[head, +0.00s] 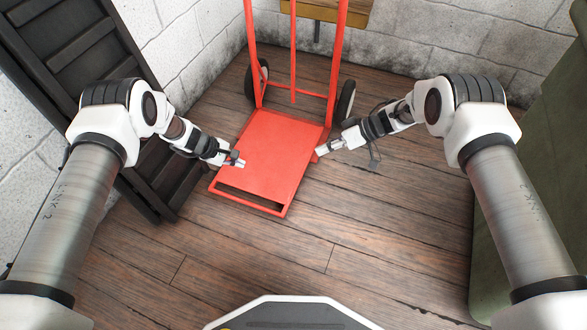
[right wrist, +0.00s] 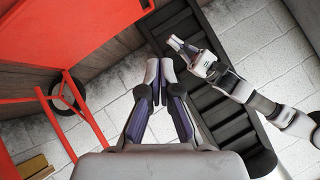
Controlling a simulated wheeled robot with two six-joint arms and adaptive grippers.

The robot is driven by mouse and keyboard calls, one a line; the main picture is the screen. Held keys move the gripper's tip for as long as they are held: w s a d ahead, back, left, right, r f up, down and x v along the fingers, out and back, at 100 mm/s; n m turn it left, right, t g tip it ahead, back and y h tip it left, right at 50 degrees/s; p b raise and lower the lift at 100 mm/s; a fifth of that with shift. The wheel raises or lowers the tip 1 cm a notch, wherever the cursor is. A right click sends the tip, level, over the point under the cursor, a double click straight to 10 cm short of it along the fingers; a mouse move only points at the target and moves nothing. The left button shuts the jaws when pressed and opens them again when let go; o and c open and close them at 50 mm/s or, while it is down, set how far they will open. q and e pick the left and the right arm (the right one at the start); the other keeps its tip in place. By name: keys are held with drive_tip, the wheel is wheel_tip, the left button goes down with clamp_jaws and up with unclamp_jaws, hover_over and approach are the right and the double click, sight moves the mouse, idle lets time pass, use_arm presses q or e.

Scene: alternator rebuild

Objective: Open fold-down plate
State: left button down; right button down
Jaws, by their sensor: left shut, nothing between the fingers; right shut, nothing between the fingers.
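The red fold-down plate (head: 268,155) belongs to a red hand truck (head: 333,60). It extends from the foot of the upright frame towards me, with a slot near its front edge. I cannot tell whether it rests flat on the floor. The plate also shows at the upper left of the right wrist view (right wrist: 65,30). My left gripper (head: 240,162) is shut and empty, over the plate's left part in the head view. My right gripper (head: 319,152) is shut and empty at the plate's right edge; contact is unclear. Its closed fingers show in the right wrist view (right wrist: 160,68).
The hand truck's wheels (head: 346,101) stand near the back wall (head: 430,50). A dark slatted panel (head: 75,60) leans at the left. A green object (head: 545,150) stands at the right. The wooden floor (head: 300,250) in front of the plate is clear.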

drive_tip(key=a+f+n, duration=0.1)
drive_tip(key=a+f, duration=0.7)
drive_tip(key=f, duration=0.3)
drive_tip(key=shift+w+a+n+h, duration=0.2)
drive_tip(key=shift+a+n+h, duration=0.1)
drive_tip(key=shift+a+h, duration=0.1)
drive_tip(key=shift+s+a+f+t, duration=0.15)
drive_tip(key=shift+s+f, duration=0.1)
drive_tip(key=shift+f, duration=0.3)
drive_tip(key=shift+s+f+t, duration=0.15)
drive_tip(key=shift+s+f, duration=0.1)
drive_tip(key=shift+f, duration=0.3)
use_arm(q)
drive_tip(key=c, duration=1.8)
unclamp_jaws()
